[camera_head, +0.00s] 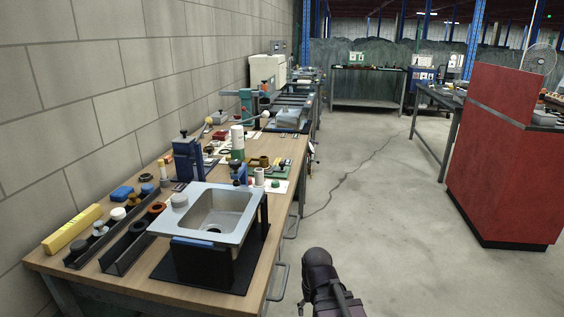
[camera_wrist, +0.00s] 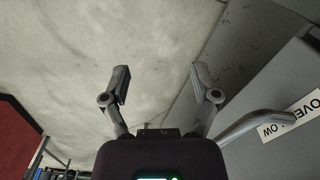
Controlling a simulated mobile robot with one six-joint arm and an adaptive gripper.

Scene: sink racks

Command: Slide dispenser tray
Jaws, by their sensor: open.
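My gripper (camera_wrist: 158,80) is open and empty in the wrist view, its two grey fingers spread apart over the concrete floor. The grey front panel of the workbench and a bent metal handle (camera_wrist: 258,124) are to the right of the fingers, apart from them. A dark part of my arm shows at the bottom of the head view; the fingertips do not show there. I cannot tell which thing is the dispenser tray. Two long dark trays (camera_head: 112,261) with round parts lie at the left of the wooden bench (camera_head: 140,283), beside a metal sink (camera_head: 182,223) on a black stand.
A yellow bar (camera_head: 72,229) and a blue block lie along the wall side of the bench. A blue device (camera_head: 186,161) stands behind the sink. A white label (camera_wrist: 291,121) is on the panel.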

